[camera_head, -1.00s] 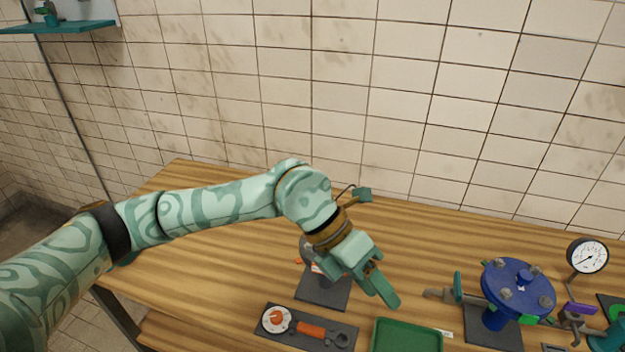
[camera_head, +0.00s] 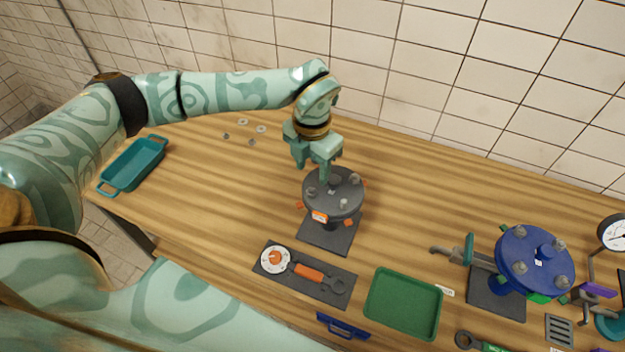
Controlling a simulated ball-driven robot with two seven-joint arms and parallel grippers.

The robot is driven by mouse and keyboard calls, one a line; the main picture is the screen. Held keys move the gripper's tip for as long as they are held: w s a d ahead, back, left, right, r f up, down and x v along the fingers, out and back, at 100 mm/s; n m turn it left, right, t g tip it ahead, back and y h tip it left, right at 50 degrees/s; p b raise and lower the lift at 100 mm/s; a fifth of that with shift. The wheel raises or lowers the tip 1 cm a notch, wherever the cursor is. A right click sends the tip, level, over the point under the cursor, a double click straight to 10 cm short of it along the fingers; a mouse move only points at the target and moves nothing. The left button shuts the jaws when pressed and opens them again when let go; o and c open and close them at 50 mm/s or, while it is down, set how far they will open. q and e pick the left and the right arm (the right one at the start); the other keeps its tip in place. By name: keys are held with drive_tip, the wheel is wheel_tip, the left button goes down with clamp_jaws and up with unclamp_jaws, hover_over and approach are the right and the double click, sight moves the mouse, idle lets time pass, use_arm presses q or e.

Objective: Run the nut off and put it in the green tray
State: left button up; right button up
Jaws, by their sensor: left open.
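My left gripper (camera_head: 312,171) is open, pointing down over the far left part of a round grey flange (camera_head: 345,186). One finger reaches down at the flange's rim and hides part of it. I cannot tell whether it touches. Several grey nuts or bolt heads stand on the flange, one of them a nut (camera_head: 343,204) near its front. Which nut is meant I cannot tell. The green tray (camera_head: 403,302) lies empty at the front of the bench, to the right of the flange stand. My right gripper is not in view.
A dark mat (camera_head: 340,273) with an orange-handled wrench lies in front of the flange. A blue flange (camera_head: 535,262) with a gauge (camera_head: 614,233) stands at the right. A teal tray (camera_head: 133,166) sits at the left.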

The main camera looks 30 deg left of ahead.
sight(312, 189)
use_arm(q)
drive_tip(key=f, duration=0.5)
drive_tip(key=shift+s+f, duration=0.2)
drive_tip(key=shift+f, duration=0.6)
clamp_jaws()
drive_tip(key=shift+r+n+p, duration=0.1)
drive_tip(key=shift+n+p, duration=0.2)
drive_tip(key=n+p, duration=0.4)
drive_tip(key=n, duration=0.5)
drive_tip(key=shift+r, duration=0.2)
drive_tip(key=n+p, duration=0.2)
drive_tip(key=n, duration=0.1)
drive_tip(key=shift+n, duration=0.4)
drive_tip(key=n+p, duration=0.7)
drive_tip(key=n, duration=0.6)
drive_tip(key=shift+d+r+n, duration=0.1)
drive_tip(key=shift+r+n, duration=0.05)
drive_tip(key=shift+n, duration=0.25)
drive_tip(key=shift+n+p, duration=0.65)
drive_tip(key=shift+n, duration=0.65)
drive_tip(key=shift+c, duration=1.7)
unclamp_jaws()
drive_tip(key=shift+f, duration=0.2)
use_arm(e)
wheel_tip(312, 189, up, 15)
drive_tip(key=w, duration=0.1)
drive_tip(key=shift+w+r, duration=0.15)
